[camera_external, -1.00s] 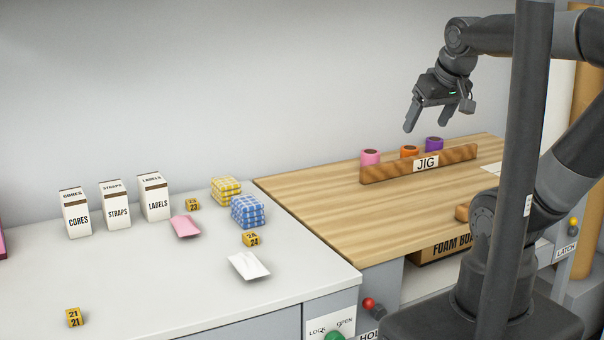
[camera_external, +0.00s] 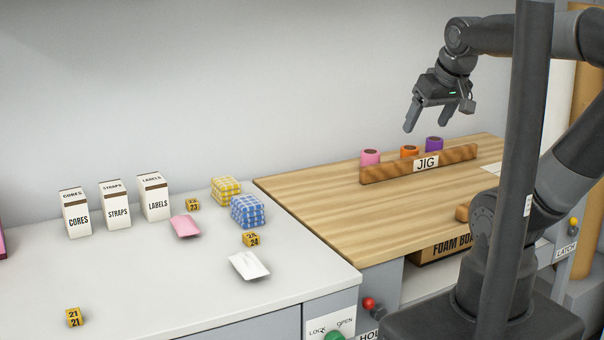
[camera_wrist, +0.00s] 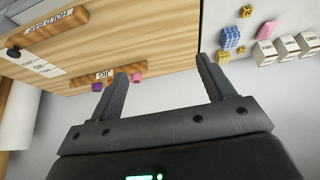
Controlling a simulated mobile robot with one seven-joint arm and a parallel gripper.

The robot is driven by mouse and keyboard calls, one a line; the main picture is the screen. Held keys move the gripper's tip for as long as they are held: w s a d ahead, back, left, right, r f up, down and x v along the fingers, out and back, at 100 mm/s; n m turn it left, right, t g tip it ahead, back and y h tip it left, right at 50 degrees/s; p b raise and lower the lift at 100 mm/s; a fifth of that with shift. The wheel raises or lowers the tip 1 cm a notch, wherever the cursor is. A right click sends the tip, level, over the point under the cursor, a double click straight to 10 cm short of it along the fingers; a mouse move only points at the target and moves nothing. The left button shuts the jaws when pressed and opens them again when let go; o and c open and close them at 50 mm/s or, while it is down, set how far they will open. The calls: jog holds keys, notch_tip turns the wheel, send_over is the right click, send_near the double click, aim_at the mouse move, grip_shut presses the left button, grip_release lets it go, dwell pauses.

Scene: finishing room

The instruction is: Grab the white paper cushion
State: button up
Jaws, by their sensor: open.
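The white paper cushion (camera_external: 249,265) lies flat near the front edge of the white counter in the external view. I cannot make it out in the wrist view. My gripper (camera_external: 428,123) is open and empty, high above the back of the wooden bench, well to the right of the cushion. In the wrist view my gripper (camera_wrist: 162,66) shows its two fingers wide apart with nothing between them.
Near the cushion are a yellow number block (camera_external: 251,240), a blue checked stack (camera_external: 248,211) and a pink packet (camera_external: 186,226). Several white boxes (camera_external: 116,206) stand behind. The JIG bar (camera_external: 400,168) and tape rolls (camera_external: 370,158) are below my gripper. The front-left counter is mostly clear.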

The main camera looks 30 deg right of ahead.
jog(key=shift+c, duration=0.4)
jog(key=g, duration=0.6)
send_over(248, 260)
jog(key=f, duration=2.3)
jog(key=shift+s+d+f, duration=0.2)
jog(key=shift+s+f, duration=0.1)
jog(key=shift+s, duration=0.1)
jog(key=shift+w+a+f, duration=0.1)
jog(key=shift+w+f, duration=0.1)
jog(key=shift+f, duration=1.15)
jog(key=shift+w+a+f, duration=0.1)
jog(key=shift+w+f, duration=0.1)
jog(key=shift+f, duration=1.1)
